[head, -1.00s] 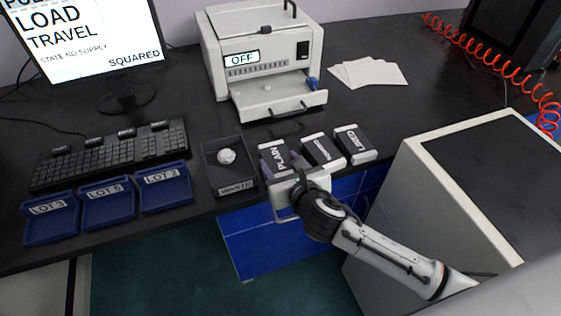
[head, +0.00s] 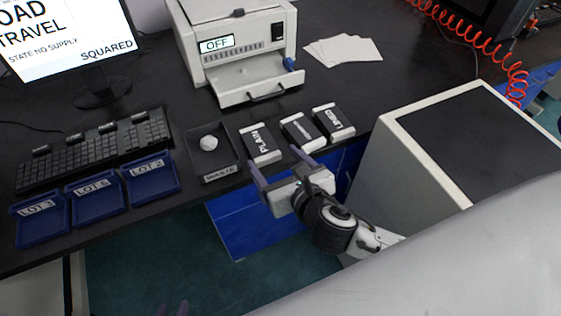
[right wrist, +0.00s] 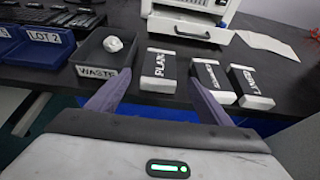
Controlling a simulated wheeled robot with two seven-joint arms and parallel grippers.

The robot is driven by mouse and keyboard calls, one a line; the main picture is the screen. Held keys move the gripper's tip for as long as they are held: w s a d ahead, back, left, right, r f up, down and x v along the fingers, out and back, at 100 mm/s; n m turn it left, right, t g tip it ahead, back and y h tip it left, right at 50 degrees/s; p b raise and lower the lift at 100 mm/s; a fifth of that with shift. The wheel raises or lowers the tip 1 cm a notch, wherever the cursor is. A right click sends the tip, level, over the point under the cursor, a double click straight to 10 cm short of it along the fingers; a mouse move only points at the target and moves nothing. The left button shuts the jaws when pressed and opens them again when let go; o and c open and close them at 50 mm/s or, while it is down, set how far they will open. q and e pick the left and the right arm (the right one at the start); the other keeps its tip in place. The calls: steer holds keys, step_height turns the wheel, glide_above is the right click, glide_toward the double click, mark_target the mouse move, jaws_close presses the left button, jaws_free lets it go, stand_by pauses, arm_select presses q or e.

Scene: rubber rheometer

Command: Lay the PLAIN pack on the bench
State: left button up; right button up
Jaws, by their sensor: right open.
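The PLAIN pack (head: 254,138), dark with white ends and a white label, lies flat on the black bench (head: 345,92), between the waste tray and another pack. It also shows in the right wrist view (right wrist: 157,66). My right gripper (head: 278,166) is open and empty at the bench's front edge, its purple fingers pointing at the PLAIN pack and apart from it. In the right wrist view its fingers (right wrist: 155,98) stand wide apart with the pack beyond them.
The WASTE tray (head: 221,175) holds a pale lump (head: 208,143). Right of the PLAIN pack lie a second pack (head: 302,132) and the LINED pack (head: 334,122). Behind stands the machine (head: 240,40) reading OFF, drawer out. Blue lot trays (head: 96,197) are left; a white cabinet (head: 440,150) is right.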

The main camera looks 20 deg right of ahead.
steer(key=s+f+m+g+y, duration=0.1)
steer(key=s+f+m, duration=0.7)
steer(key=m, duration=0.9)
steer(key=s+f+m+g+y, duration=0.1)
steer(key=s+f+m+g, duration=0.3)
steer(key=s+f+m, duration=0.5)
steer(key=s+m, duration=0.1)
steer(key=m, duration=0.7)
steer(key=shift+d+f+m, duration=0.25)
steer(key=shift+f+m, duration=0.05)
